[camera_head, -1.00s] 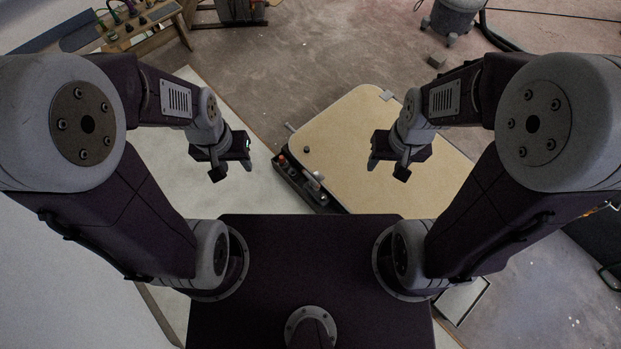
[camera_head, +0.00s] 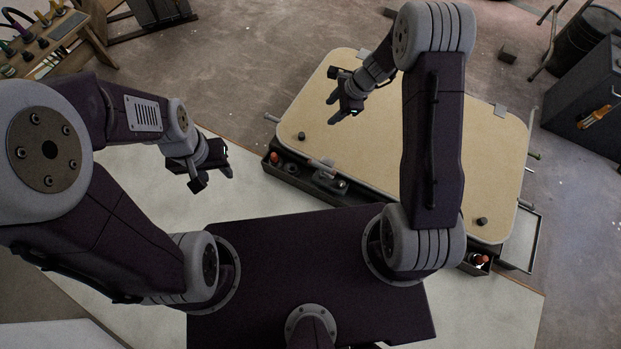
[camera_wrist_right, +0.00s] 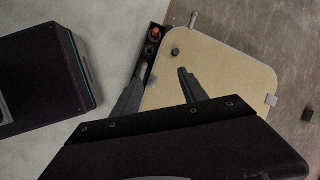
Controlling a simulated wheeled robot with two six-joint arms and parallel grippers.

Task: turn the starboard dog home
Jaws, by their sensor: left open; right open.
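A tan rounded panel (camera_head: 390,160) lies in front of me. Dark round knobs stand on it, one near its left corner (camera_head: 302,136) and one near its right corner (camera_head: 481,221). A pale lever (camera_head: 321,163) lies at its near edge. I cannot tell which fitting is the starboard dog. My right gripper (camera_head: 338,108) is open and empty above the panel's left half. In the right wrist view its fingers (camera_wrist_right: 162,78) spread over the panel (camera_wrist_right: 220,80), with the left knob (camera_wrist_right: 175,51) beyond them. My left gripper (camera_head: 214,166) is open and empty, left of the panel.
A dark trough (camera_head: 290,180) with red-topped items runs along the panel's near edge. Metal rods (camera_head: 272,117) stick out at its ends. A grey tray (camera_head: 522,240) is at right. A dark cabinet (camera_head: 585,95) and a bench (camera_head: 50,45) stand further back.

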